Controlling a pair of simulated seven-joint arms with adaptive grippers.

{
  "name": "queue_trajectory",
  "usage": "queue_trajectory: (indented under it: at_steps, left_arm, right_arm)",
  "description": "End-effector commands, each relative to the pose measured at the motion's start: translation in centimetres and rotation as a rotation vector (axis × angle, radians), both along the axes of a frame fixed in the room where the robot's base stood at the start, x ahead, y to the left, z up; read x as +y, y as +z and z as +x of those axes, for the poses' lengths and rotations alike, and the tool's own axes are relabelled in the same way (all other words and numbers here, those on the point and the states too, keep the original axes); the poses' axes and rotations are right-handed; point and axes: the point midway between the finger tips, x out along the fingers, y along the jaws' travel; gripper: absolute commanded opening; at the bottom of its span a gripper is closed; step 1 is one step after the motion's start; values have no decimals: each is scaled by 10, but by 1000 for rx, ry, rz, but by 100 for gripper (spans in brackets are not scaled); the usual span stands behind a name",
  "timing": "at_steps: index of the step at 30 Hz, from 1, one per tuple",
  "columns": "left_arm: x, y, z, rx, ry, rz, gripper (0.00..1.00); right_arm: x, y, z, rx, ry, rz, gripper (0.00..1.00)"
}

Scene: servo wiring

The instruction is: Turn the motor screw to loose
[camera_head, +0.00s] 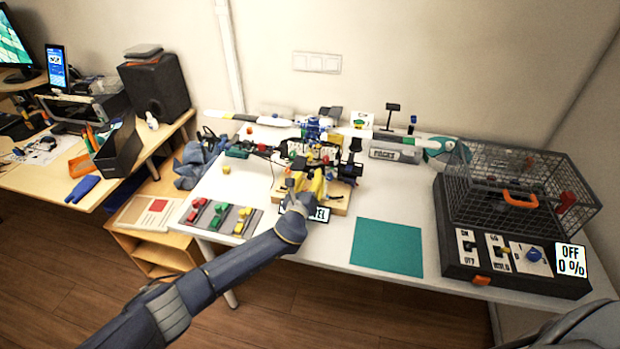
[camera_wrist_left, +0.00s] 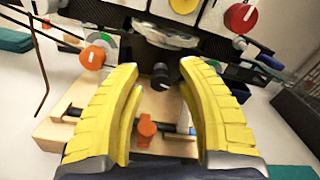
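My left gripper (camera_head: 311,185) reaches over the wooden-based assembly (camera_head: 338,205) on the white table. In the left wrist view, its two yellow fingers (camera_wrist_left: 160,76) are apart with nothing clamped between them. A black round knob (camera_wrist_left: 161,77) shows between the fingertips, on the front of the dark assembly. An orange knob (camera_wrist_left: 147,128) on a thin shaft lies lower, between the fingers. Another orange knob (camera_wrist_left: 93,57) with a pale mark sits to the left, by a green and grey dial. I cannot tell which one is the motor screw. My right gripper is out of view.
A panel of red, green and yellow blocks (camera_head: 219,217) lies left of the assembly. A flat green mat (camera_head: 387,248) lies to its right. A wire cage (camera_head: 515,178) stands on a dark box with a display (camera_head: 570,260) reading OFF 0 %. Several small parts crowd the back.

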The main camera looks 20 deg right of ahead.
Motion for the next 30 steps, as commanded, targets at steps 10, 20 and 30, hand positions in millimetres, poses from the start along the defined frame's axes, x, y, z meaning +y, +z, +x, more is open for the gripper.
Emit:
queue_trajectory:
  at_steps: [10, 20, 30]
  left_arm:
    - [1, 0, -2, -1, 0, 0, 42]
    - [19, 0, -32, 2, 0, -3, 42]
    - [46, 0, -76, 1, -1, -2, 42]
  right_arm:
    - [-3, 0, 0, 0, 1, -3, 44]
    - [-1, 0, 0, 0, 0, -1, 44]
    - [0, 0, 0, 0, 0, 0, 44]
